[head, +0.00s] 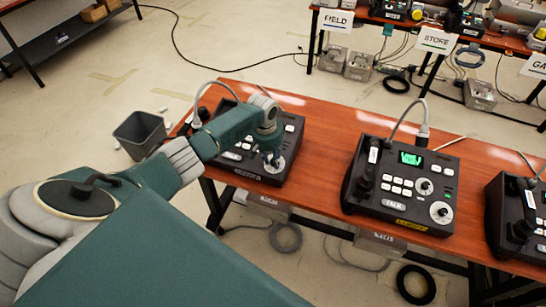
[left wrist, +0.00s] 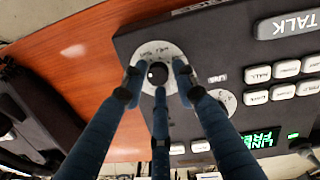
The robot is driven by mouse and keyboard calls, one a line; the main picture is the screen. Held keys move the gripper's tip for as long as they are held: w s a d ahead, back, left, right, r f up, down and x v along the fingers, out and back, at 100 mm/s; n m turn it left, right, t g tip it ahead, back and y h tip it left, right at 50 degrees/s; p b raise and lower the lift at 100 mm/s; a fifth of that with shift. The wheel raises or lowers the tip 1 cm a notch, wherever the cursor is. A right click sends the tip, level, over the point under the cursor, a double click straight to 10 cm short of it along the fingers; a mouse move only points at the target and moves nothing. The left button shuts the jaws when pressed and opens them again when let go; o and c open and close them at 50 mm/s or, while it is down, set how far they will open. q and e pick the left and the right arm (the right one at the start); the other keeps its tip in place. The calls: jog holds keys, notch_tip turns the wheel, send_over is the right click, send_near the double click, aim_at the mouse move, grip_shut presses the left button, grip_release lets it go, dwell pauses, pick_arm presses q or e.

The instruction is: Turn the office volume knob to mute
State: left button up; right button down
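The left paging phone (head: 292,128) stands on the orange-brown table, partly hidden by my left arm. My left gripper (head: 270,155) is over its lower right corner, at a white dial. In the left wrist view, the black knob (left wrist: 157,74) sits at the centre of a white dial plate (left wrist: 151,50) with small markings, too blurred to read. The fingers of my left gripper (left wrist: 157,80) are spread around the knob, with gaps visible between them and it. A second white dial (left wrist: 226,98) is partly hidden behind a finger. I cannot read which phone is the office one. My right gripper is not in view.
A middle phone (head: 401,184) with a lit green screen and a right phone (head: 522,222) stand on the same table (head: 325,150). A grey bin (head: 140,133) stands on the floor at left. Another table (head: 475,38) with phones and signs is at the back.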

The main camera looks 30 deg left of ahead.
pick_arm(q)
notch_tip(320, 180, up, 12)
jog(key=s, duration=0.2)
jog(key=shift+a, duration=0.15)
jog(key=shift+f, duration=0.15)
dwell(0.4)
